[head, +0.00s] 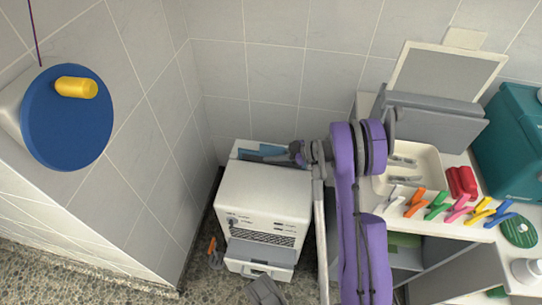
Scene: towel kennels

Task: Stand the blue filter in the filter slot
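A white machine (262,203) stands on the floor against the back wall. A flat blue piece (258,151), which looks like the blue filter, shows at the machine's top rear edge; it appears low and tilted, and its lower part is hidden. I cannot make out the slot's walls or whether the filter stands in it. My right gripper (292,152), at the end of the purple arm, is at the right end of the blue piece. Its fingers are small and dark, so I cannot tell whether they grip it. My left gripper is not in view.
A counter at right holds a cream tray (425,160), a row of coloured clips, red pieces (462,183) and a teal box (515,140). A grey piece (265,291) lies before the machine. A blue disc (68,118) with a yellow handle hangs at left.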

